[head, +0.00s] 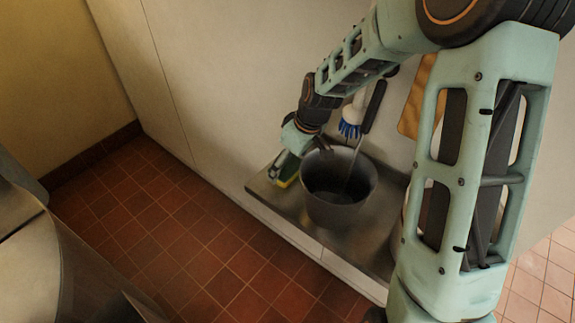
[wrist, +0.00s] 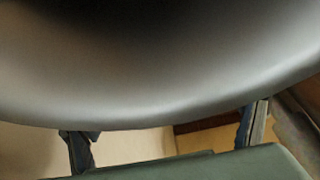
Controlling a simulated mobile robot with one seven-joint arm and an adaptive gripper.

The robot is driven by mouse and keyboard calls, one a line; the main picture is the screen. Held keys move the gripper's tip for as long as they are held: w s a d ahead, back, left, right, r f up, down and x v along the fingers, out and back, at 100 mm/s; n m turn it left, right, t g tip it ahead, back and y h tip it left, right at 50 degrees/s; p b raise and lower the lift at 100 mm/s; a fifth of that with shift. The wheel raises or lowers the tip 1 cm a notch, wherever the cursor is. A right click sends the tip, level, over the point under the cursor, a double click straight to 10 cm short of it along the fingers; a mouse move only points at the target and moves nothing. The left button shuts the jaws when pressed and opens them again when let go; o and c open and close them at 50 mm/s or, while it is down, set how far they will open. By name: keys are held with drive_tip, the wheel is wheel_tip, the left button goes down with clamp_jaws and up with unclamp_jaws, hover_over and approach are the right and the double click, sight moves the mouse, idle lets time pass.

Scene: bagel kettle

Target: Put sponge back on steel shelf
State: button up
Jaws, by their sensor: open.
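The sponge (head: 286,171), yellow with green, sits at the left end of the steel shelf (head: 318,231), beside the dark pot. My gripper (head: 318,145) is above the shelf, just up and right of the sponge and over the pot's back left rim. In the wrist view my two fingers (wrist: 165,138) are spread well apart, with no sponge visible between them. My wrist hides part of the sponge's top in the head view. I cannot tell whether the gripper touches the pot.
The dark pot (head: 338,213) fills much of the shelf, with a thin handle standing in it. It also fills the top of the wrist view (wrist: 160,70). Tiled floor (head: 190,230) lies open left.

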drive_tip(key=v, duration=1)
drive_tip(key=shift+r+p, duration=0.25)
drive_tip(key=shift+p, duration=0.05)
drive_tip(key=shift+s+d, duration=0.1)
drive_tip(key=shift+s, duration=0.1)
